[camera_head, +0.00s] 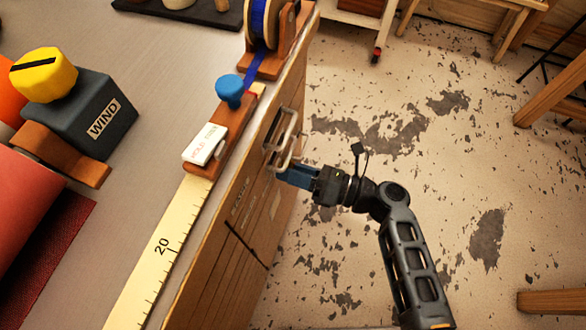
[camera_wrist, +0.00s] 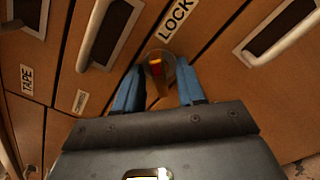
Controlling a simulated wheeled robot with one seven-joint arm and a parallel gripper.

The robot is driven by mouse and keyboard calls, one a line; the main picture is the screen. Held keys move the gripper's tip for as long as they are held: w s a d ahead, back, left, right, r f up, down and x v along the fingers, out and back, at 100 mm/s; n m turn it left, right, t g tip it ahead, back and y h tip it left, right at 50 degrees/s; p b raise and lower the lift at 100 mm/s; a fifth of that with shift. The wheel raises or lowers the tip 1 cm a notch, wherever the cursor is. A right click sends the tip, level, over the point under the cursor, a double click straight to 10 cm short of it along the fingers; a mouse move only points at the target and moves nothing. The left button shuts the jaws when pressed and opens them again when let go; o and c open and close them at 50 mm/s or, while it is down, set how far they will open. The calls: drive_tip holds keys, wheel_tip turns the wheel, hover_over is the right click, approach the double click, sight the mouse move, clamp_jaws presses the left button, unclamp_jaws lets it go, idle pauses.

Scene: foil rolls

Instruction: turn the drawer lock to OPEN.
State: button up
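The drawer lock (camera_wrist: 158,66) is a small round knob with a red-orange mark, set in the brown drawer front below a white LOCK label (camera_wrist: 177,18) in the wrist view. My gripper (camera_wrist: 158,82) has its two blue fingers apart, one on each side of the knob. Contact with the knob cannot be made out. In the head view my gripper (camera_head: 284,174) is at the cabinet's right face, just below a metal handle (camera_head: 285,138); the lock is hidden there. The lock's OPEN marking is not readable.
Metal drawer handles (camera_wrist: 110,32) flank the lock, with one more at the right (camera_wrist: 283,30). A TAPE label (camera_wrist: 26,80) is at the left.

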clamp_jaws()
drive_tip(key=shift+n, duration=0.3)
drive_tip(key=shift+f+n+b, duration=0.1)
drive_tip(key=shift+n+b, duration=2.95)
drive_tip(key=shift+n, duration=5.55)
unclamp_jaws()
